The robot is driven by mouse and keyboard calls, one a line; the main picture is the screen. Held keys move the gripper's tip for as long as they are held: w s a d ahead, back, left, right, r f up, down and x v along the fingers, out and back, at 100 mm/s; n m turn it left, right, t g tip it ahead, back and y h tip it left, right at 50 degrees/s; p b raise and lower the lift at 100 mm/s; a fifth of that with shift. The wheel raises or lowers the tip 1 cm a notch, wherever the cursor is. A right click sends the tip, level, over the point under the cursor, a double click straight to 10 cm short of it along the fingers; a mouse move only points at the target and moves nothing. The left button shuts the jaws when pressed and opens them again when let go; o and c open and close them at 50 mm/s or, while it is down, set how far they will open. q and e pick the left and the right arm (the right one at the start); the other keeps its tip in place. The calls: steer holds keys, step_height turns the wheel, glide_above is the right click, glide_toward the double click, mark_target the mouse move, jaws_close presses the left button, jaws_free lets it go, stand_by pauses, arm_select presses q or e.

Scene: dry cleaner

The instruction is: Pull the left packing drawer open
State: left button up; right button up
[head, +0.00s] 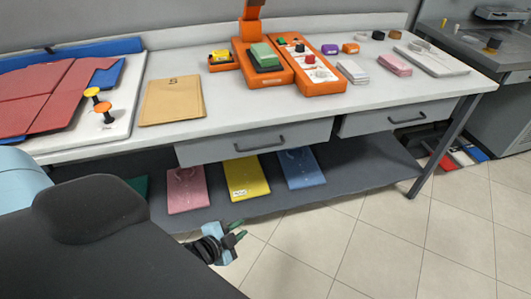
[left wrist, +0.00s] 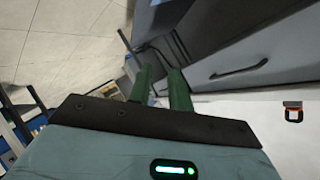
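The left packing drawer (head: 205,151) is a grey front with a dark bar handle (head: 259,144) under the white worktop. It looks shut, roughly in line with the table's front edge. My left gripper (head: 241,229), with green fingers, is low in front of the table, below the drawer handle and apart from it. In the left wrist view its two fingers (left wrist: 161,86) stand slightly apart with nothing between them. That view also shows a grey drawer front with a dark handle (left wrist: 240,70); I cannot tell which drawer it is. My right gripper is not in view.
A second drawer (head: 365,124) with its own handle is to the right. The lower shelf (head: 355,181) holds pink, yellow and blue packets. The worktop (head: 205,66) carries folded garments, an envelope and orange trays. Tiled floor (head: 400,245) at the front right is clear.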

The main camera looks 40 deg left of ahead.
arm_select(q)
steer(key=w+a+r+m+t+b, duration=0.25)
steer(key=w+a, duration=0.25)
steer(key=w, duration=0.4)
steer(key=m+t+y+b, duration=0.2)
steer(key=m, duration=0.1)
glide_toward(259, 148)
steer(key=w, duration=0.3)
steer(key=shift+g, duration=0.25)
steer(key=shift+w+a+f+b, duration=0.1)
steer(key=shift+w+a+f, duration=0.1)
steer(key=shift+w, duration=1.1)
steer(key=shift+w+a+f+b, duration=0.1)
steer(key=shift+w+a+f, duration=0.05)
steer(key=shift+w, duration=1.15)
steer(key=shift+w+a+f+b, duration=0.1)
steer(key=shift+w+a+f, duration=0.1)
steer(key=shift+w, duration=1.1)
steer(key=shift+c, duration=0.3)
jaws_close()
